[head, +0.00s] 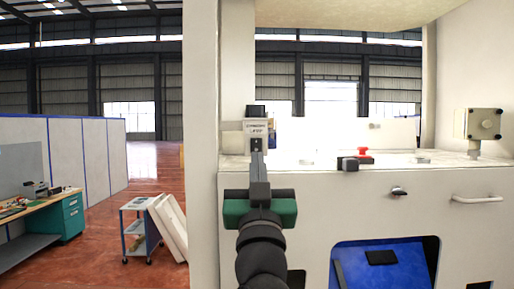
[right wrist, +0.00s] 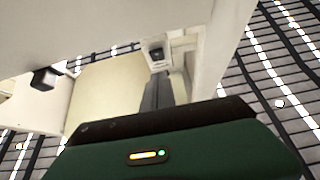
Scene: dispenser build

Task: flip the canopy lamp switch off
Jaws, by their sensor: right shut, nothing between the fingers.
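The canopy lamp switch (head: 256,126) is a small pale box with a label and a dark top, on the front of the white dispenser cabinet near its left post. In the right wrist view the switch (right wrist: 157,53) shows a dark part in a pale housing, just beyond my fingertips. My right gripper (head: 257,147) has a green body and grey fingers. It is shut and empty, pointing up at the lower part of the switch; I cannot tell whether they touch. The fingers also show in the right wrist view (right wrist: 158,92). My left gripper is not in view.
The white counter (head: 300,168) carries a red knob (head: 364,153) and a grey box on a post (head: 484,124) at right. Below are a handle (head: 477,199) and a blue-lined opening (head: 400,258). A cart (head: 138,229) and workbench (head: 72,215) stand far left.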

